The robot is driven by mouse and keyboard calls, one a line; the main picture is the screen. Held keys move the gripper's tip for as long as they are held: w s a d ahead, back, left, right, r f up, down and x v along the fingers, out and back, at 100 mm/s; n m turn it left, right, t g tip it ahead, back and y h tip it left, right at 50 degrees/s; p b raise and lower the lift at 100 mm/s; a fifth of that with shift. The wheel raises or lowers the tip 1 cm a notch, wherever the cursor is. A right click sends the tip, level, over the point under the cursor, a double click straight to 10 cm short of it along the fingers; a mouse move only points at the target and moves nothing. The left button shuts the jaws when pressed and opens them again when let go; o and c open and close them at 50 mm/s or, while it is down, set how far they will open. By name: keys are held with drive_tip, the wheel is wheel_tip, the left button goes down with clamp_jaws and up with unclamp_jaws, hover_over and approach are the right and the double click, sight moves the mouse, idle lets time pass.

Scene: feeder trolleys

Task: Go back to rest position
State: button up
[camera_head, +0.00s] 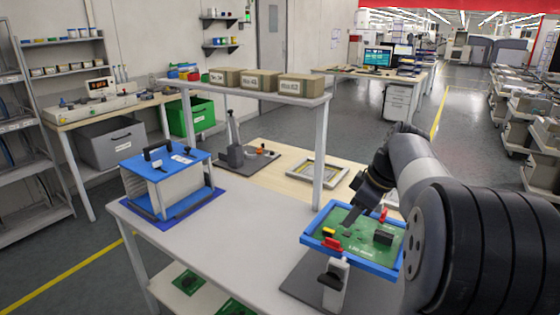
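My arm comes in from the right edge and bends over the right part of the workbench. My gripper (349,220) points down and to the left, above the far side of a green circuit board (345,243) in a blue frame. The fingers are small and dark, and I cannot tell whether they are apart or closed. No held object can be made out. The board carries a black block (383,238), red parts and a yellow part.
The board sits over a dark plate on the white workbench (225,240). A blue-and-grey rack (165,182) stands at the left. A shelf (245,90) with cardboard boxes (302,85) rises behind. A wooden table (275,178) holds a grey frame. The bench's middle is clear.

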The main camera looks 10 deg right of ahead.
sight(333, 240)
drive_tip(key=x, duration=0.9)
drive_tip(key=shift+a+f, duration=0.15)
drive_tip(key=shift+f, duration=0.15)
drive_tip(key=shift+r, duration=0.1)
